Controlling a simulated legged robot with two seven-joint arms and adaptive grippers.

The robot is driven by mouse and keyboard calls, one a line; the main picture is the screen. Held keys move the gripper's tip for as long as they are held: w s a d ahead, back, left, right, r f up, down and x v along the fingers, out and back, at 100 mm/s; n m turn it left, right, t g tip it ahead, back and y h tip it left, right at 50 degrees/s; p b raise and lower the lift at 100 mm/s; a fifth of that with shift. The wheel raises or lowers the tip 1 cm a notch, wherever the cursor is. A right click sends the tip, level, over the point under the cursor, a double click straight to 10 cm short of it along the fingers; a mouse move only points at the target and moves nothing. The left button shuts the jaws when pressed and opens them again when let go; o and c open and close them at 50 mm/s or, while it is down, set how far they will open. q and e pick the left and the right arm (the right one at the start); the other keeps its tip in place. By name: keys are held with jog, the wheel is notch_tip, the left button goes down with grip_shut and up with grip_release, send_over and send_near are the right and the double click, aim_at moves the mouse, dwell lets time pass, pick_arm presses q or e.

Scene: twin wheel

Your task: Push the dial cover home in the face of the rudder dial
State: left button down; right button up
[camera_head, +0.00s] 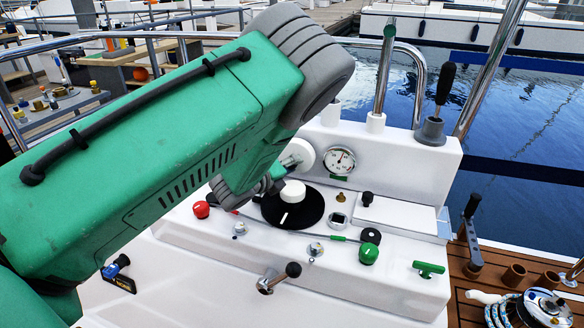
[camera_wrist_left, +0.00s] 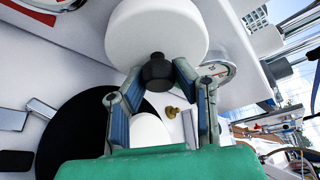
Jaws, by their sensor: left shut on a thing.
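The dial cover (camera_wrist_left: 155,32) is a thick white disc with a black knob (camera_wrist_left: 157,72) in its middle. In the left wrist view my left gripper (camera_wrist_left: 157,76) has its two fingers closed around the knob. In the head view the cover (camera_head: 299,153) shows at the upright panel, left of a round gauge, partly behind my green arm. My left gripper (camera_head: 270,184) is mostly hidden there. The rudder dial's face is not visible behind the cover, and I cannot tell whether the cover touches or sits in it. My right gripper is not in view.
The gauge (camera_head: 340,160) is just right of the cover. Below are a black disc with a white knob (camera_head: 292,193), a red knob (camera_head: 201,209), a green knob (camera_head: 368,253) and a lever (camera_head: 279,277). A black-handled lever (camera_head: 438,103) stands on the console's top right.

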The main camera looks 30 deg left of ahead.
pick_arm(q)
jog(key=shift+w+a, duration=0.2)
jog(key=shift+w, duration=0.5)
jog(key=c, duration=1.2)
grip_release()
jog(key=v, duration=1.2)
jog(key=shift+w, duration=0.1)
